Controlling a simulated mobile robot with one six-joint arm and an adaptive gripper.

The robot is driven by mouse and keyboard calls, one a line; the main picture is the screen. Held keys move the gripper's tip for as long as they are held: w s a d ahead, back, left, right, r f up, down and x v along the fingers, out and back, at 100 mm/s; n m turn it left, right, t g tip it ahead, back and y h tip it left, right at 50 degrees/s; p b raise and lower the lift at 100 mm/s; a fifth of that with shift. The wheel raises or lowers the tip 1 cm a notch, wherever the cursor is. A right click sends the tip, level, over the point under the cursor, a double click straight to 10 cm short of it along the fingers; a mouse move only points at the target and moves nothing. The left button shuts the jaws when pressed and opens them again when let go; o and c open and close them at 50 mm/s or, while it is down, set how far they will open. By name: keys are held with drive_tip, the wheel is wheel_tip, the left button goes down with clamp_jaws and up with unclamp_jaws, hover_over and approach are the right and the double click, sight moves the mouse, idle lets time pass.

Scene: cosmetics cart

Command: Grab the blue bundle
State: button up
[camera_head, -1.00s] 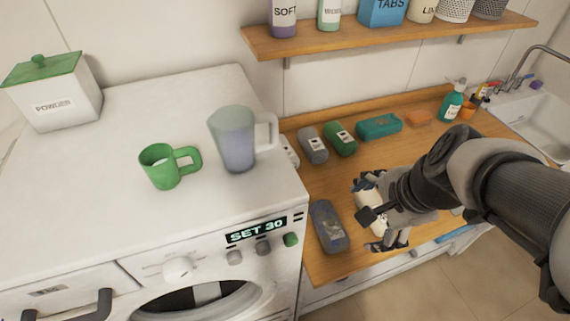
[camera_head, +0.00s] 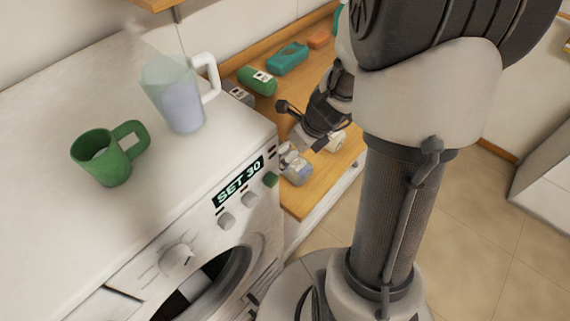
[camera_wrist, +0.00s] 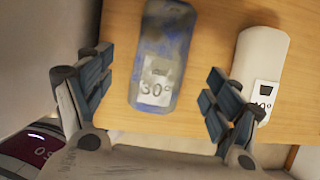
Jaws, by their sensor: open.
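The blue bundle (camera_wrist: 163,52) is a blotchy blue-grey rounded bundle with a white 30° label. In the wrist view it lies on the wooden counter, lengthwise between the two fingers. My gripper (camera_wrist: 160,72) is open, with one finger on each side of it and gaps visible on both sides. I cannot tell how high the fingertips are above the counter. In the head view my gripper (camera_head: 302,158) is over the counter beside the washing machine, and it largely hides the bundle.
A white bundle (camera_wrist: 259,62) lies just right of the right finger. The washing machine (camera_head: 220,155) stands close on the left, with a green mug (camera_head: 98,158) and a jug (camera_head: 178,95) on top. Green (camera_head: 257,81) and teal (camera_head: 288,58) bundles lie farther back.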

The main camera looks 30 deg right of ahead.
drive_tip(key=shift+b+x, duration=0.4)
drive_tip(key=shift+x, duration=0.85)
drive_tip(key=b+x, duration=0.3)
drive_tip(key=x, duration=0.2)
drive_tip(key=shift+d+f+b, duration=0.1)
drive_tip(key=shift+b, duration=0.3)
drive_tip(key=shift+c, duration=0.4)
drive_tip(key=c, duration=1.2)
